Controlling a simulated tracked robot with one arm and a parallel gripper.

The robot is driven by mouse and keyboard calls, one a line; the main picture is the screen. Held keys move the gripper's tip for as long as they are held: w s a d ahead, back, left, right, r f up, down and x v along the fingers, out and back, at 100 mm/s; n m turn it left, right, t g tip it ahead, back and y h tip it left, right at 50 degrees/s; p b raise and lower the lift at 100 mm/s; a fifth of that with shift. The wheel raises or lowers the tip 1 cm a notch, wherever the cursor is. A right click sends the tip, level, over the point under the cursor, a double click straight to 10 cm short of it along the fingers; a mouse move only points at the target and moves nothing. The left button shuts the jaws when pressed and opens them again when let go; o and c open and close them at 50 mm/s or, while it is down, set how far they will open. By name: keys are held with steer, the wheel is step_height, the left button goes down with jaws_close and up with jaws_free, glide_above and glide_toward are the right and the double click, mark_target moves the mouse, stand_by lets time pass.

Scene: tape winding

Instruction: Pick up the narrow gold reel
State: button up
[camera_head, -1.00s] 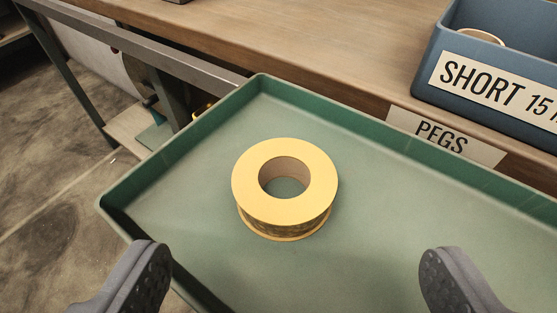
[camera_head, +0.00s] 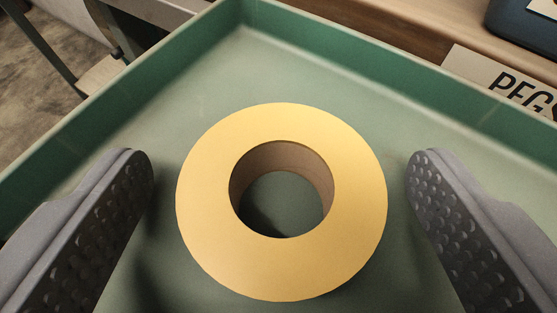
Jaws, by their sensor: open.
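The gold reel (camera_head: 207,200) lies flat in the green tray (camera_head: 400,85), with its round hole facing up. Its top face is smooth gold and the inner wall of the hole is brown. The tray floor shows through the hole. My gripper (camera_head: 280,190) is open, with one dark, dimpled finger on the left of the reel and one on the right. A gap shows between each finger and the reel's rim, and the fingers hold nothing. The side of the reel is hidden from this angle.
The tray's raised walls meet in a corner behind the reel. A wooden bench (camera_head: 400,22) lies beyond the tray, with a "PEGS" label (camera_head: 490,80) on its edge. Part of a blue bin (camera_head: 530,22) shows at the top right. The tray floor around the reel is clear.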

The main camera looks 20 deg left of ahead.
mark_target(284, 163)
steer(key=c, duration=1.1)
steer(key=shift+o, duration=0.2)
steer(key=shift+r+p, duration=0.7)
steer(key=shift+r, duration=1.25)
steer(key=s+a+r+b, duration=0.1)
steer(key=s+b, duration=0.7)
steer(key=s, duration=0.8)
